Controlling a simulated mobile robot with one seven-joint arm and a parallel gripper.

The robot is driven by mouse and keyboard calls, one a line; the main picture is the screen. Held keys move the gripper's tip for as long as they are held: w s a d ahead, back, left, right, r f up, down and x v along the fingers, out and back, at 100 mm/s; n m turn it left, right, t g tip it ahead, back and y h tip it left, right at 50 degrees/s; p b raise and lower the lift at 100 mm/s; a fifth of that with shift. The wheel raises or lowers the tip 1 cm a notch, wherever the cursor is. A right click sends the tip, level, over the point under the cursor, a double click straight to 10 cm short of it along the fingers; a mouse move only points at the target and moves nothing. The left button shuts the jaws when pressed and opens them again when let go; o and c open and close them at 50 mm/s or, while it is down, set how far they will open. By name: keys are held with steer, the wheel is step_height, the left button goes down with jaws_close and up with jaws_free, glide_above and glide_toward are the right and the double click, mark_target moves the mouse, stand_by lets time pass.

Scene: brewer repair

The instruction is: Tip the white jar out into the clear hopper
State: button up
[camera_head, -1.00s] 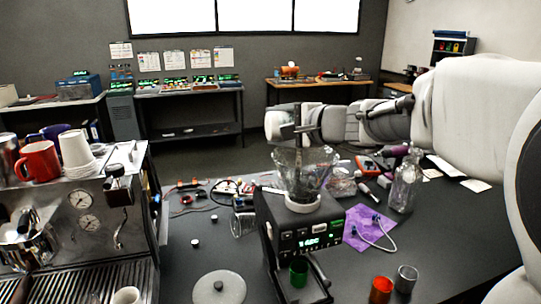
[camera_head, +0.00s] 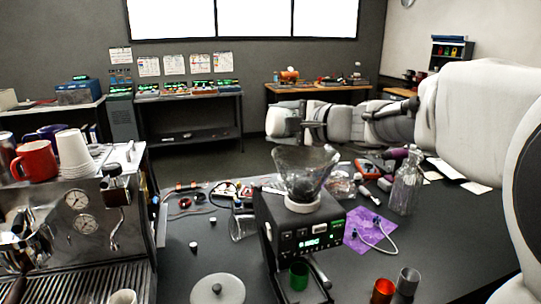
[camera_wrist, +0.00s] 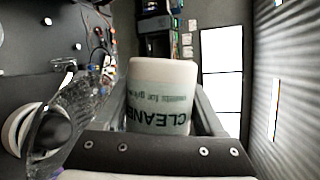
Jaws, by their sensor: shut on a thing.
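The white jar (camera_wrist: 163,95), with a pale green label reading CLEANER, is held between both fingers of my gripper (camera_wrist: 165,110). The lettering is upside down in the wrist view, and the jar appears to lie on its side. Its mouth is not clearly visible. In the head view, my gripper (camera_head: 288,125) is just behind and above the clear hopper (camera_head: 303,175). The hopper is a flared, see-through funnel on a black grinder (camera_head: 305,228); it also shows at the left of the wrist view (camera_wrist: 75,105). I cannot tell what is inside it.
A coffee machine (camera_head: 85,225) with cups stands at left.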

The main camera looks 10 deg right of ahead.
steer(key=shift+d+f+m+y+b, duration=0.25)
steer(key=shift+f+m+b, duration=0.2)
steer(key=shift+b, duration=0.7)
steer(key=shift+w+d+r+m+t+y+b, duration=0.1)
steer(key=shift+d+r+m+t+y+b, duration=0.3)
steer(key=shift+m+b, duration=0.55)
steer(key=shift+d+r+m+t+y+b, duration=0.4)
steer(key=shift+m+b, duration=0.3)
steer(key=shift+b, duration=0.4)
stand_by(0.3)
steer(key=shift+a, duration=0.2)
stand_by(0.6)
